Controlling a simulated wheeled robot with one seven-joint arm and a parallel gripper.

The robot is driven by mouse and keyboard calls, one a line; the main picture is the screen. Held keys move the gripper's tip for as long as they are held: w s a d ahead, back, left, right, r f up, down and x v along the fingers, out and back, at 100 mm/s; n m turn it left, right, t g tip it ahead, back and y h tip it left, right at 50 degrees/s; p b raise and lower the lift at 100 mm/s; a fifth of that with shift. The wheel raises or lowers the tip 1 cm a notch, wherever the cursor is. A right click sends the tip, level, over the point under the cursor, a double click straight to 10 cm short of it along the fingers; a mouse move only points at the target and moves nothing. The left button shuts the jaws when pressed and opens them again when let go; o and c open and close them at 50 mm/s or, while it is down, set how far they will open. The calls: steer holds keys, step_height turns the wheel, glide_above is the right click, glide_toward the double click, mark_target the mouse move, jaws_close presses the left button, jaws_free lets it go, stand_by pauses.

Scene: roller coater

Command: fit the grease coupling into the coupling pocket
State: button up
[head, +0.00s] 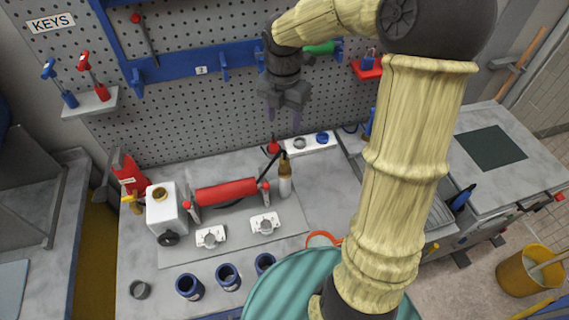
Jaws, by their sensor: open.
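My gripper (284,114) hangs fingers down in front of the pegboard, above the back of the workbench. It is open, with nothing visible between its fingers. Below it and a little to the right, a white block (311,146) lies at the back of the bench. A grey round part (299,143) and a blue round part (322,138) are on the block, and a small red part (273,148) is at its left end. I cannot tell which of these is the grease coupling or the coupling pocket; the pieces are too small to make out.
A red roller (226,191) on a frame stands mid-bench, with a white canister (164,212) to its left and a bottle (285,180) to its right. Several dark blue cups (189,287) stand in front. The bench right of the bottle (321,182) is clear.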

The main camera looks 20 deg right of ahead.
steer(key=p, duration=0.2)
glide_toward(284, 159)
steer(key=f, duration=0.5)
steer(key=shift+s+f, duration=0.15)
steer(key=shift+s, duration=0.1)
steer(key=shift+f, duration=0.1)
steer(key=f+p, duration=0.1)
steer(key=f, duration=0.4)
steer(key=shift+w, duration=0.2)
steer(key=shift+c, duration=0.2)
jaws_close()
